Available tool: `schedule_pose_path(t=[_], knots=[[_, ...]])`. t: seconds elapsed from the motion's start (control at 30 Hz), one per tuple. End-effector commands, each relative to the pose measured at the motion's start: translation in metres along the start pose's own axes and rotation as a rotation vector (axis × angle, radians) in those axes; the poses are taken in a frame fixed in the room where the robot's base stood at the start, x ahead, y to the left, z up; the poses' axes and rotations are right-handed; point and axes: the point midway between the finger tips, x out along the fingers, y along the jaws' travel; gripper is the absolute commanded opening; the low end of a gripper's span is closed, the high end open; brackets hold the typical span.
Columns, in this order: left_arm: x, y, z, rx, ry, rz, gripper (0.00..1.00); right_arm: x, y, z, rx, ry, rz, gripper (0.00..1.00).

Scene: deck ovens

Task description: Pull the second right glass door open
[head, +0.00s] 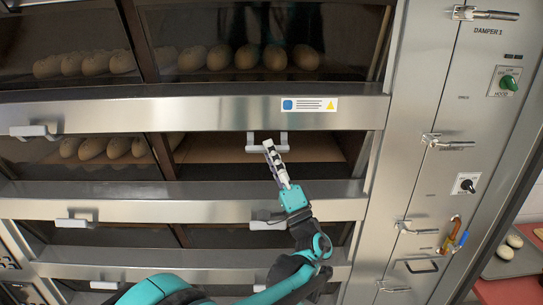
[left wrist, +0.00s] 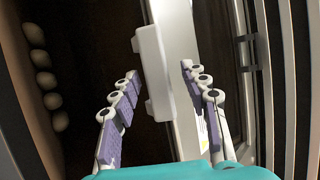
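In the left wrist view the handle (left wrist: 153,72) stands between the fingertips, nearer the left finger. My left gripper (head: 270,147) is open at this handle, with a visible gap to the right finger. I cannot tell whether the left finger touches the handle. My right gripper is in neither view.
Loaves (head: 249,57) lie behind the upper glass and the second left door. Lower handles (head: 268,225) stick out below. The control panel (head: 465,120) at the right has knobs and levers. A tray (head: 515,255) with rolls stands at the far right.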

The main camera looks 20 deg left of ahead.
Motion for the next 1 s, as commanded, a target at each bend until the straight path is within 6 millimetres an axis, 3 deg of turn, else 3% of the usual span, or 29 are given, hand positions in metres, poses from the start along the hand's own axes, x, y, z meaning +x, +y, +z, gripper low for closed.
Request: schedule_pose_path(t=[0.33, 0.7, 1.0], knots=[[-0.012, 0.001, -0.001, -0.003, 0.002, 0.002, 0.45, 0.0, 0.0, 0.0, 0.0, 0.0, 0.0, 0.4], [-0.089, 0.001, -0.001, -0.003, 0.003, 0.002, 0.45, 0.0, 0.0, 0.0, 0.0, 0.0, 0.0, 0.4], [-0.12, 0.001, 0.0, 0.0, 0.0, 0.001, 0.45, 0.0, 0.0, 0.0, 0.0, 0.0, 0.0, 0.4]])
